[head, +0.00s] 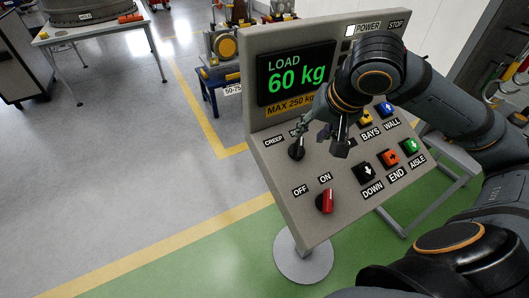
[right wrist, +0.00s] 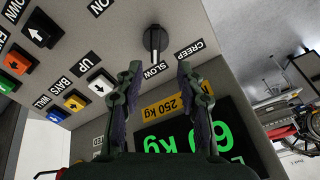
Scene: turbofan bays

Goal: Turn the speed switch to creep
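The speed switch (head: 296,151) is a black rotary knob on the sloped grey control panel, below the CREEP label (head: 273,140) in the head view. My right gripper (head: 322,137) is in front of the panel. Its two fingers (right wrist: 158,68) are open and empty, with the knob just beyond and between the tips. My left gripper is not in view.
The panel (head: 262,128) also carries a red OFF/ON switch (head: 325,200), several arrow buttons (head: 390,158) and a display (head: 296,76) reading 60 kg. It stands on a round-based post (head: 303,260). A blue stand (head: 212,92) and a table (head: 95,32) are behind.

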